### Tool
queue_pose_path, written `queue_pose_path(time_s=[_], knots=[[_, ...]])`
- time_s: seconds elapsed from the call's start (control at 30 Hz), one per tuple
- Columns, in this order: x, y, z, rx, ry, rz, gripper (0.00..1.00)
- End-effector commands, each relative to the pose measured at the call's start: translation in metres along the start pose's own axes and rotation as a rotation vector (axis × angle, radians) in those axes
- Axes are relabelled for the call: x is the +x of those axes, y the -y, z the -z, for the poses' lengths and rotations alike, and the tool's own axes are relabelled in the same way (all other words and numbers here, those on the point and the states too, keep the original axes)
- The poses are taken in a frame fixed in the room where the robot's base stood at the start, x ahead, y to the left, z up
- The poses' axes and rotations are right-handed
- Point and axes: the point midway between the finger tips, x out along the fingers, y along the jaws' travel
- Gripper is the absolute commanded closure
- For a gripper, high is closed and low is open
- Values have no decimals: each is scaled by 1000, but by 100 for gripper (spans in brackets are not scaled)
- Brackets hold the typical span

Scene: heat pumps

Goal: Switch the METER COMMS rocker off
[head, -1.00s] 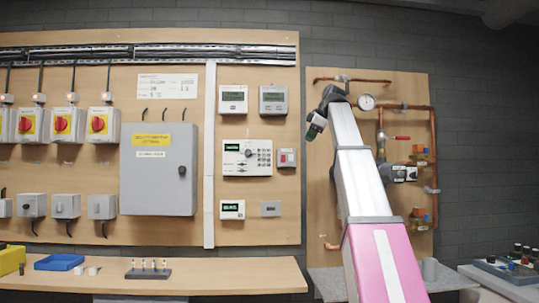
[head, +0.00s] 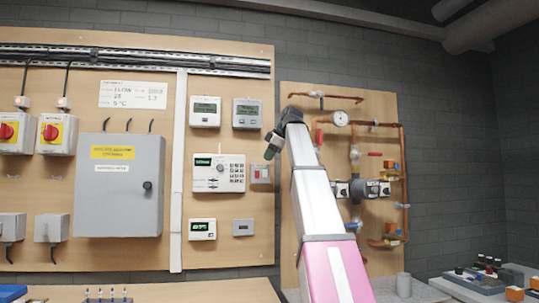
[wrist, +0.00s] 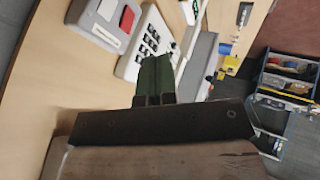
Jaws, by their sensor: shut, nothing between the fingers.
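A small grey switch box with a red rocker (head: 260,173) is on the wooden board, right of a white keypad panel (head: 218,173). No METER COMMS label is legible, so I cannot tell for sure that this is the named rocker.
A large grey cabinet (head: 119,186) is to the left. A pipe board (head: 372,240) stands behind my arm. A bench (head: 235,290) runs below.

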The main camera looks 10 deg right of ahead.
Motion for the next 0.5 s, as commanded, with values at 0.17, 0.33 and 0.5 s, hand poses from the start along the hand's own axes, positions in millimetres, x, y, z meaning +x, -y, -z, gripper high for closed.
queue_pose_path(time_s=[0.17, 0.33, 0.5], knots=[[36, 1, 0, 0, -1, 2, 100], [67, 1, 0, 0, 0, 2, 100], [75, -24, 2, 0, 0, -1, 100]])
